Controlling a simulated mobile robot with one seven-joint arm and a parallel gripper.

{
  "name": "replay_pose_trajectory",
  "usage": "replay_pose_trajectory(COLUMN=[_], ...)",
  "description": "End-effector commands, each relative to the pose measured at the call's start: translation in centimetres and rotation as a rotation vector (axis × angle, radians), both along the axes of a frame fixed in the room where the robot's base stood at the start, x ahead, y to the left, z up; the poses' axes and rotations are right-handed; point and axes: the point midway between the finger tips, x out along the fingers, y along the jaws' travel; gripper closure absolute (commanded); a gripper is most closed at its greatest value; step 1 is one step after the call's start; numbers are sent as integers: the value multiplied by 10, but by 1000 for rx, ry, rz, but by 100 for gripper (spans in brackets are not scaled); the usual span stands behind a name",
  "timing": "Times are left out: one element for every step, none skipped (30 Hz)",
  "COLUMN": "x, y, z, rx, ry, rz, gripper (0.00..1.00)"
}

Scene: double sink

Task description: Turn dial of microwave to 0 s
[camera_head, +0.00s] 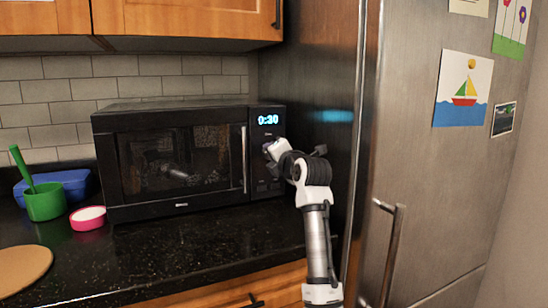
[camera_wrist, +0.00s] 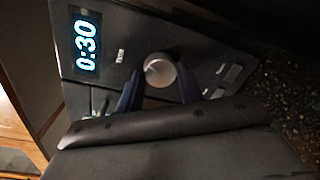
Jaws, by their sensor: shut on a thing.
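The black microwave (camera_head: 180,155) stands on the dark counter with its door shut. Its display (camera_head: 268,119) reads 0:30 and also shows in the wrist view (camera_wrist: 86,45). My gripper (camera_head: 270,150) is at the panel, right of the door handle. In the wrist view its dark fingers (camera_wrist: 158,88) lie on either side of the dial and are shut on it.
The steel fridge (camera_head: 420,150) stands close to the right of my arm, with a handle (camera_head: 393,240) sticking out. A green cup (camera_head: 45,203), a blue container (camera_head: 75,184) and a pink-rimmed bowl (camera_head: 88,218) sit left of the microwave. The counter in front (camera_head: 190,245) is clear.

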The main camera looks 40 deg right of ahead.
Motion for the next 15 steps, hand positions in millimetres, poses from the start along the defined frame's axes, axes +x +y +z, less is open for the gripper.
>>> replay_pose_trajectory(x=[0,0,0,0,0,0,0,0,0,0,0,0,0,0,0], y=[0,0,0,0,0,0,0,0,0,0,0,0,0,0,0], z=[-2,-2,-2,-2,-2,-2,-1,-1,-1,-2,-1,-1,-1,-1,-1], rx=[-42,-69,-102,-126,-151,-182,-203,-225,-252,-269,-289,-310,-326,-340,-357], ry=[13,19,27,33,38,46,52,57,64,68,72,77,81,83,87], rz=[-1,0,-1,-1,-2,-1,-1,-2,-1,-1,-1,-1,-1,-2,-1], gripper=[86,86,86,86,86,86,86,86,86,86,86,86,86,86,86])
